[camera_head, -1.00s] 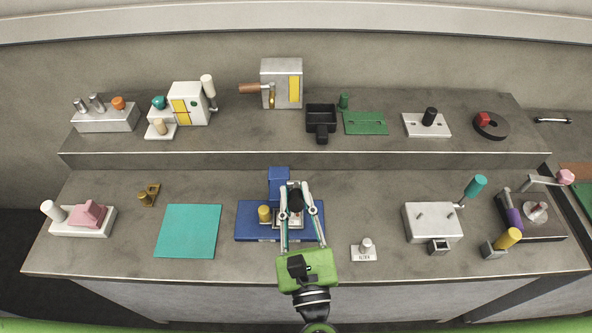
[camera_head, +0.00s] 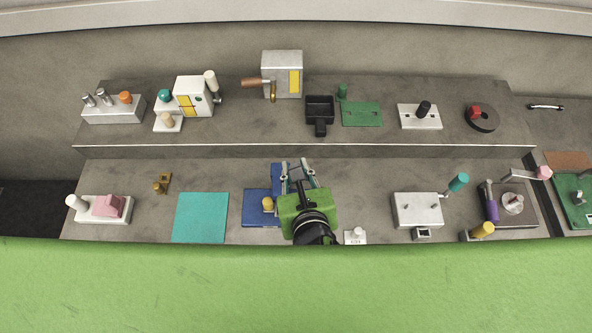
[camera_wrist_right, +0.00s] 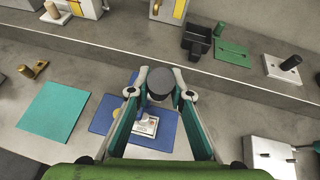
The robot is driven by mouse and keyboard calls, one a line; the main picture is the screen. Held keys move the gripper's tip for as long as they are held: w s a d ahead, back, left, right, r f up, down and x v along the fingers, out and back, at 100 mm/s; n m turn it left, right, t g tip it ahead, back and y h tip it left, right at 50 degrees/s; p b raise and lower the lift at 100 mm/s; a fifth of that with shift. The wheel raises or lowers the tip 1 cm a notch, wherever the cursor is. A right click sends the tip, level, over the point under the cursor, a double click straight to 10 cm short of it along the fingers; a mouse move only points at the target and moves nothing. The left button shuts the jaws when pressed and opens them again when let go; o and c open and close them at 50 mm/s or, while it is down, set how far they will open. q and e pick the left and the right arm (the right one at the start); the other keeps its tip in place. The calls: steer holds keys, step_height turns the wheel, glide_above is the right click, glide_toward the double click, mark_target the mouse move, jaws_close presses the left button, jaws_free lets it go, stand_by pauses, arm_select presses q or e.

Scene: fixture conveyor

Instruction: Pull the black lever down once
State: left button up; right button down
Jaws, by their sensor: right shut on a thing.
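The black lever shows its dark round knob (camera_wrist_right: 159,82) in the right wrist view, between the fingertips of my right gripper (camera_wrist_right: 161,88). The gripper is shut on it. The lever belongs to a blue fixture (camera_wrist_right: 103,114) with a pale label plate (camera_wrist_right: 146,126). In the head view my right gripper (camera_head: 297,171) is over the right part of the blue fixture (camera_head: 256,220), and its green body hides most of the lever. My left gripper is not in view.
A teal mat (camera_head: 200,218) lies left of the fixture. A small white button block (camera_head: 355,236) is close on the right, and a grey box with a teal handle (camera_head: 416,210) is further right. A raised shelf (camera_head: 250,136) with several devices runs behind.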

steer(key=shift+w+r+g, duration=0.15)
steer(key=shift+w+g, duration=0.15)
steer(key=shift+w, duration=0.05)
stand_by(0.4)
steer(key=c, duration=1.8)
jaws_free()
steer(key=shift+w, duration=0.1)
steer(key=shift+s+r, duration=0.2)
steer(key=shift+s, duration=0.25)
steer(key=s, duration=0.4)
steer(key=s+d, duration=0.1)
steer(key=s, duration=0.4)
steer(key=s+d+r, duration=0.1)
steer(key=s, duration=0.3)
steer(key=shift+s+d, duration=0.2)
